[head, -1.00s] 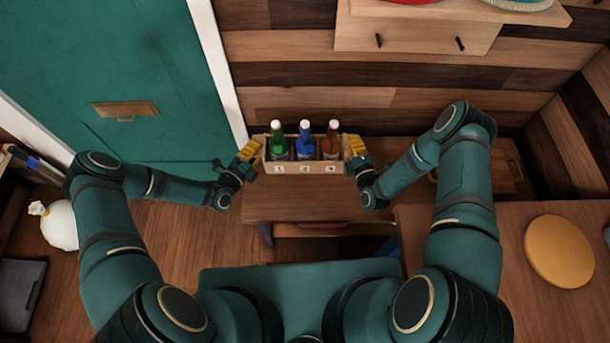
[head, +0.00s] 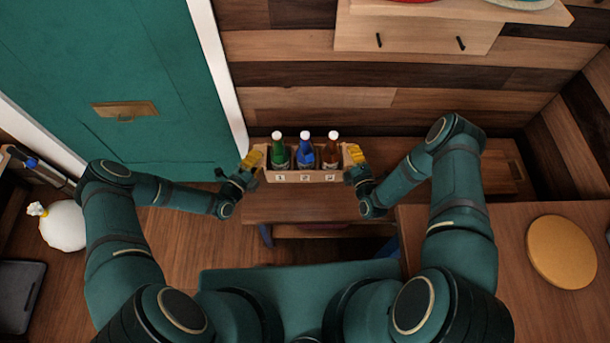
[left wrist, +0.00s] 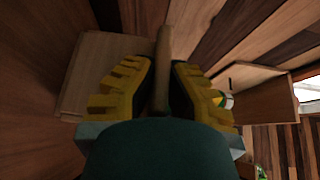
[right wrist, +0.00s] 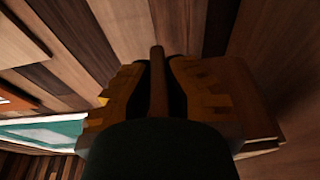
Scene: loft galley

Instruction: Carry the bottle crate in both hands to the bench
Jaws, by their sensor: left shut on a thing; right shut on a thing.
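The wooden bottle crate (head: 304,177) is level in the head view, with a green bottle (head: 278,152), a blue bottle (head: 304,152) and a brown bottle (head: 331,152) upright in it. My left gripper (head: 252,160) is shut on its left end. My right gripper (head: 354,156) is shut on its right end. Each wrist view shows a wooden bar between the fingers, in the left (left wrist: 162,70) and in the right (right wrist: 157,80). The wooden bench (head: 300,208) shows just below the crate; I cannot tell whether they touch.
A teal door (head: 120,70) is at the left and a plank wall (head: 310,75) behind. A wooden counter (head: 480,250) with a round yellow board (head: 560,252) is at the right. A white sack (head: 63,226) stands on the floor at the left. A cabinet (head: 418,33) hangs above.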

